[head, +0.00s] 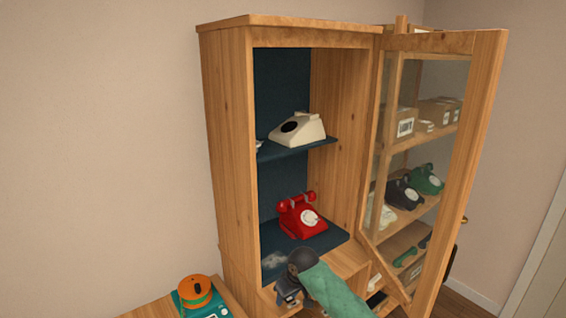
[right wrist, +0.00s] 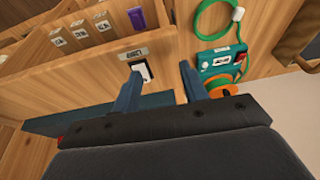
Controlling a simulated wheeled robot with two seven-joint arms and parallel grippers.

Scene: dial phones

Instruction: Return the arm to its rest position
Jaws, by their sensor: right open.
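My right gripper (head: 288,298) is in front of the lower part of the wooden cabinet, below the shelf with the red phone. Its arm has a green sleeve and comes in from the bottom of the head view. In the right wrist view the two blue-grey fingers of the right gripper (right wrist: 160,82) stand apart with nothing held between them. Beyond them is a wooden front with a small label holder (right wrist: 134,54). The left gripper does not show.
The cabinet (head: 229,130) holds a red dial phone (head: 300,218) and a cream phone (head: 300,130). Its glazed door (head: 474,150) stands open at the right. A teal device with an orange spool (head: 196,290) sits at lower left; its green cord (right wrist: 205,25) shows in the wrist view.

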